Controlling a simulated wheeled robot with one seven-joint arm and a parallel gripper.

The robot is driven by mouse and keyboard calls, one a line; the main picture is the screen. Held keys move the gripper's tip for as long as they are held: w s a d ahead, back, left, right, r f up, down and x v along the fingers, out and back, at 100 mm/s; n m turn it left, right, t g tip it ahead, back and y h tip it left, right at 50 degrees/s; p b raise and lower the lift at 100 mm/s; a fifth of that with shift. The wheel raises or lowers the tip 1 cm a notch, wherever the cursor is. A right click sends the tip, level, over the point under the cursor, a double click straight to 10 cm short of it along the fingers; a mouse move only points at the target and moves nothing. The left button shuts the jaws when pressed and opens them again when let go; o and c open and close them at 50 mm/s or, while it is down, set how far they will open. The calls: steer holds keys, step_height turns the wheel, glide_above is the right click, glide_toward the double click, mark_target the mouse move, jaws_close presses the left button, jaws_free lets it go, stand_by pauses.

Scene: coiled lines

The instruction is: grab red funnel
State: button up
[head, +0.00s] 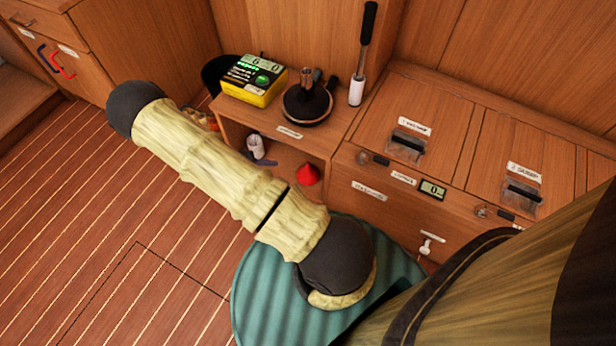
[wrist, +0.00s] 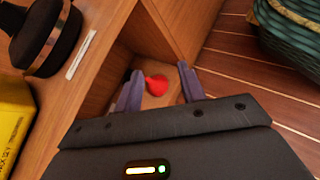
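The red funnel (head: 308,174) sits inside an open cubby of the wooden cabinet, its pointed end up in the head view. In the wrist view the funnel (wrist: 157,85) shows between and beyond my two fingers. My gripper (wrist: 158,82) is open and empty, with its fingers pointing into the cubby opening. I see no contact between the fingers and the funnel.
The cubby's walls and top edge (head: 290,132) frame the funnel closely. A yellow device (head: 254,82) and a dark round object (head: 307,103) stand on the cabinet top. A teal ribbed round thing (head: 262,275) stands below my arm. Plank floor lies open at left.

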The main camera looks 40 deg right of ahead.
steer(key=d+f+n+t+h+b, duration=0.1)
steer(key=f+n+t+h+b, duration=0.1)
steer(key=f, duration=0.5)
steer(key=w+d+f+n+t+h+b, duration=0.1)
steer(key=f+n+t, duration=0.3)
steer(key=f, duration=0.4)
steer(key=d+f+n+t+h+b, duration=0.2)
steer(key=f+n+t+h+b, duration=0.1)
steer(key=f, duration=0.4)
steer(key=n+t, duration=0.1)
steer(key=n, duration=0.1)
steer(key=shift+w+d+f+n, duration=0.25)
steer(key=shift+n, duration=0.05)
steer(key=b, duration=0.5)
glide_above(302, 177)
steer(key=shift+s+a+f, duration=0.15)
steer(key=shift+a, duration=0.1)
steer(key=shift+d, duration=0.2)
